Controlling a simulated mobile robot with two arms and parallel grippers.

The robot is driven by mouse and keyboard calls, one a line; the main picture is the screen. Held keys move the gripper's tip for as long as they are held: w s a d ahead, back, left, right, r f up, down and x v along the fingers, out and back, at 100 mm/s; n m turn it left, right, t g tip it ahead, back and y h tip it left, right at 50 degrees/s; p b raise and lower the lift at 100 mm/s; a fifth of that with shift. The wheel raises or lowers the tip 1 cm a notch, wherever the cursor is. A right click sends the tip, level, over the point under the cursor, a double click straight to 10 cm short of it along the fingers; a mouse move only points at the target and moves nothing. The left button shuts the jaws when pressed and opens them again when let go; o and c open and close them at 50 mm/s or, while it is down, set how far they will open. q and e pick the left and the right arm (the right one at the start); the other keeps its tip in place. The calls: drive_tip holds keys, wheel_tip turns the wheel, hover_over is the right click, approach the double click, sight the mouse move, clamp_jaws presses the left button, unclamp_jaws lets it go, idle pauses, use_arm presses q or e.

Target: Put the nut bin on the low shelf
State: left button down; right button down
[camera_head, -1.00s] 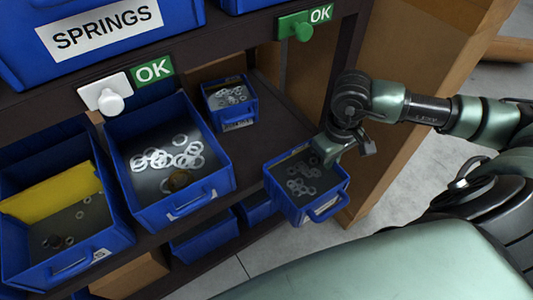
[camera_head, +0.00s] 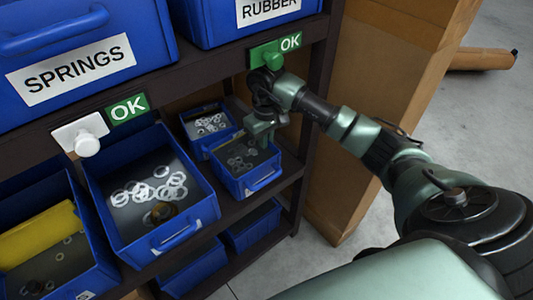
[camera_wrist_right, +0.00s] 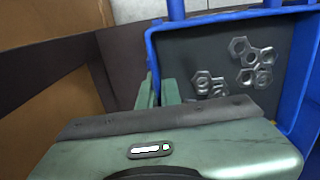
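The nut bin (camera_head: 246,178) is a small blue open bin with metal hex nuts inside. It is at the right end of the middle shelf, beside and in front of a small blue bin of rings (camera_head: 208,123). My right gripper (camera_head: 260,132) is shut on the bin's upper right wall. In the right wrist view the fingers (camera_wrist_right: 160,92) straddle the blue wall, and the nuts (camera_wrist_right: 246,62) lie on the dark floor of the bin. I cannot tell whether the bin's underside touches the shelf. My left gripper is out of view.
A larger blue bin of rings (camera_head: 150,225) and one with a yellow divider (camera_head: 40,235) stand to the left. Blue bins (camera_head: 252,228) sit on the shelf below. The springs bin (camera_head: 80,65) is above. A cardboard box (camera_head: 370,110) stands right of the rack.

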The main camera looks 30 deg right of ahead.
sight(266, 159)
wheel_tip(266, 159, down, 3)
drive_tip(key=shift+s+r, duration=0.1)
drive_tip(key=shift+r, duration=0.05)
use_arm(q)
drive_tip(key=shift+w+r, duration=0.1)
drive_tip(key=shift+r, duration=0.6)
use_arm(e)
drive_tip(key=c, duration=1.6)
unclamp_jaws()
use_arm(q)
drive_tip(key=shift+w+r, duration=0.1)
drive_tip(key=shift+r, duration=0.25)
